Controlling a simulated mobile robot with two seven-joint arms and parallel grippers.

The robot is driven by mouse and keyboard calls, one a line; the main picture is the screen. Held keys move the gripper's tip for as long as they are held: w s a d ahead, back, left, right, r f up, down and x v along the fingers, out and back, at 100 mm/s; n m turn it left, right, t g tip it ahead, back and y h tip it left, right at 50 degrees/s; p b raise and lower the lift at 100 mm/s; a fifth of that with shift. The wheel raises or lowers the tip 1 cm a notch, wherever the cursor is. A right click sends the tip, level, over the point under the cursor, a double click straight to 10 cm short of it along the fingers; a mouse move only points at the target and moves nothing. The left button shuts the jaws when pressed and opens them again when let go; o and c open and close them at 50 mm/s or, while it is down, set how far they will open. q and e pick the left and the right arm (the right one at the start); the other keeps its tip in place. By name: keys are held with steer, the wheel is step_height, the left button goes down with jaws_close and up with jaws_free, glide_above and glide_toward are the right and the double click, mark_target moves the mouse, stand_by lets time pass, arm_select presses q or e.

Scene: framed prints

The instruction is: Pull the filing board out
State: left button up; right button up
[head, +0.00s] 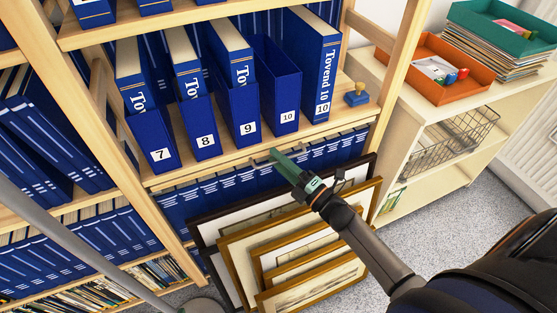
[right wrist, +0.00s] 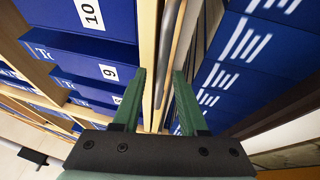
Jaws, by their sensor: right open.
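The filing board shows as a pale wooden front edge (head: 215,167) under the shelf of numbered blue files, with a thin bar along it. In the right wrist view the wooden edge (right wrist: 147,62) and a grey-brown bar (right wrist: 171,58) run lengthwise between the fingers. My right gripper (head: 284,163) is at this edge, below files 9 and 10. Its green fingers, also in the right wrist view (right wrist: 158,100), are open, one on each side of the edge and bar. I cannot tell whether they touch. My left gripper is not in view.
Framed prints (head: 300,250) lean below the board, close under my right arm. Blue files (head: 275,85) stand above, with a small stamp (head: 356,95) beside them. A pale cabinet (head: 440,125) with an orange tray (head: 435,70) stands right. A grey pole (head: 75,235) crosses lower left.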

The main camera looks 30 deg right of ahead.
steer(key=shift+c, duration=0.2)
jaws_close()
stand_by(1.3)
